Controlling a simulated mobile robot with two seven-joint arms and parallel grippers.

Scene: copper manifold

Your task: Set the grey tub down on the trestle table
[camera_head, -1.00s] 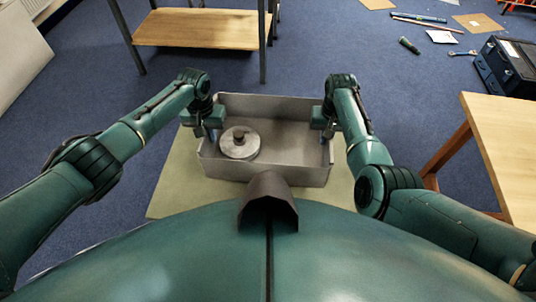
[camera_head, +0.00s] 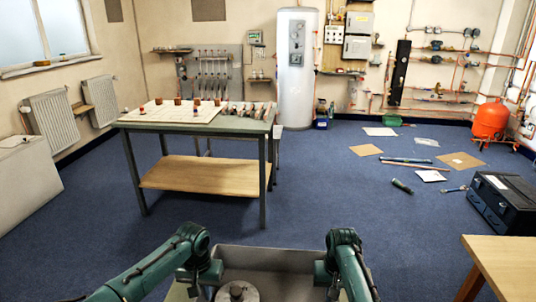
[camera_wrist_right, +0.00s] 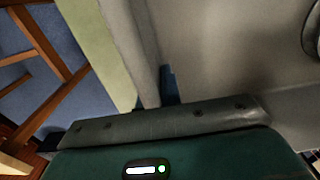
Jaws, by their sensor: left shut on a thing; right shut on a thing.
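The grey tub (camera_head: 268,259) is at the bottom of the head view, cut off by the frame. A round grey metal piece with a knob (camera_head: 237,292) is inside it. My left gripper (camera_head: 204,285) is shut on the tub's left side. My right gripper (camera_head: 324,282) is shut on its right side; its finger shows against the tub wall in the wrist view (camera_wrist_right: 168,84). A wooden table with slanted legs (camera_head: 505,262), which looks like the trestle table, is at the lower right, apart from the tub. A pale green surface (camera_wrist_right: 102,45) lies below the tub; contact is unclear.
A green-framed workbench (camera_head: 200,125) with a lower wooden shelf stands ahead, its top holding parts. A dark toolbox (camera_head: 503,203) is on the floor at right. Cardboard, paper and tools (camera_head: 405,162) lie scattered beyond.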

